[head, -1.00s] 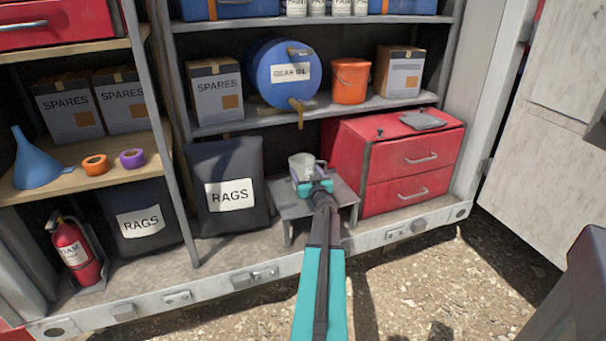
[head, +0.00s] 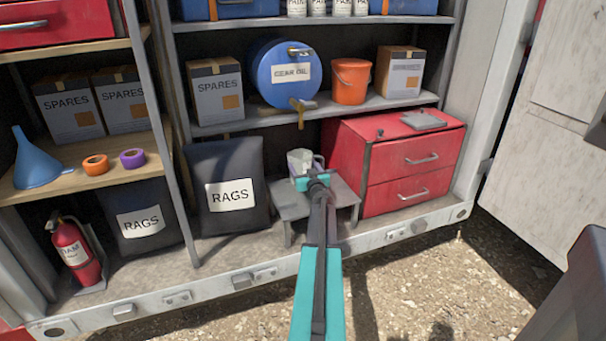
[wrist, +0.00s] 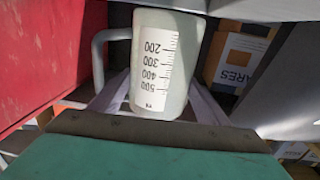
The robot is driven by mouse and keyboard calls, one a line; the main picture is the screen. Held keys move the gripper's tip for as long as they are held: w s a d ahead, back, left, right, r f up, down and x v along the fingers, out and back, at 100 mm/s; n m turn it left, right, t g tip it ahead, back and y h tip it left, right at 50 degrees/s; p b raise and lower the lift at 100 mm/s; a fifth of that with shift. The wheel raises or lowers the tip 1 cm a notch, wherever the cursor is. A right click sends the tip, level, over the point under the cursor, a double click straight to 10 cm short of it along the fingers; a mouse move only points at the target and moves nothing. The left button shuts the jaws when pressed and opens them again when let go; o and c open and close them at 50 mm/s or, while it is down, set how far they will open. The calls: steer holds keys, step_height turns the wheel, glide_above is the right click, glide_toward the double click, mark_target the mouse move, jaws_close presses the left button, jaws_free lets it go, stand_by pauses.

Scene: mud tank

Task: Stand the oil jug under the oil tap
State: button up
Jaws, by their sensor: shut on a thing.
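The oil jug (head: 298,160) is a pale translucent measuring jug with a handle. My gripper (head: 312,178) is shut on it, over or on a small grey stand (head: 342,200); I cannot tell whether its base touches the stand. In the wrist view the jug (wrist: 165,60) sits between the fingers, its scale upside down and its handle at the left. The oil tap (head: 299,107) is brass and hangs from the blue GEAR OIL drum (head: 270,90) on the shelf above. The jug is below the tap in the head view, with a gap between them.
A red drawer cabinet (head: 420,165) stands close on the right of the stand. A dark RAGS bag (head: 225,165) stands on its left. The shelf edge (head: 360,108) runs above the jug. An orange bucket (head: 351,82) stands beside the drum.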

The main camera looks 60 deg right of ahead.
steer(key=shift+w+d+f, duration=0.2)
steer(key=shift+d+f, duration=0.05)
steer(key=shift+f, duration=0.05)
steer(key=shift+f+b, duration=0.45)
steer(key=shift+f, duration=1)
steer(key=shift+f, duration=0.2)
steer(key=o, duration=1.1)
steer(key=shift+a, duration=0.1)
steer(key=shift+r, duration=0.1)
steer(key=shift+r, duration=0.15)
steer(key=shift+v, duration=6.05)
steer(key=shift+s, duration=0.15)
